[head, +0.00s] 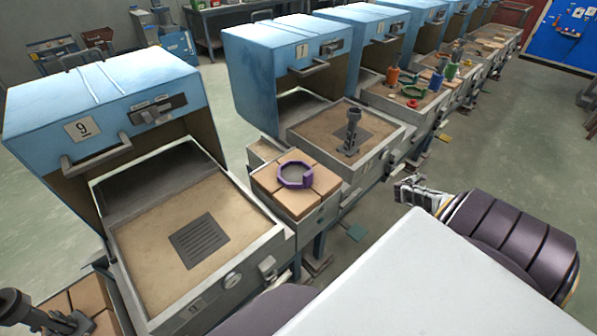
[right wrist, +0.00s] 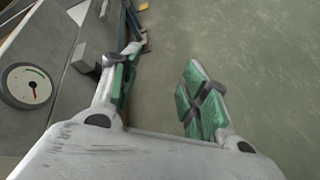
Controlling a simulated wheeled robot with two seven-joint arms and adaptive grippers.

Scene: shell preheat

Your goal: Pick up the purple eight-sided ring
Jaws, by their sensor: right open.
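The purple eight-sided ring (head: 294,175) lies flat on a tan brick-topped stand (head: 320,199) between two blue-hooded stations in the head view. My right gripper (head: 405,190) is to the right of the ring, well apart from it, over the aisle floor. In the right wrist view my right gripper (right wrist: 158,88) is open with nothing between its green-padded fingers. The ring is not in the right wrist view. My left gripper is not in view.
Station 9 (head: 100,105) has a sand bed with a dark grate (head: 203,240). The neighbouring station holds a dark upright post (head: 352,130). A round gauge (right wrist: 28,86) is near the gripper's left. Open floor (right wrist: 240,50) lies to the right.

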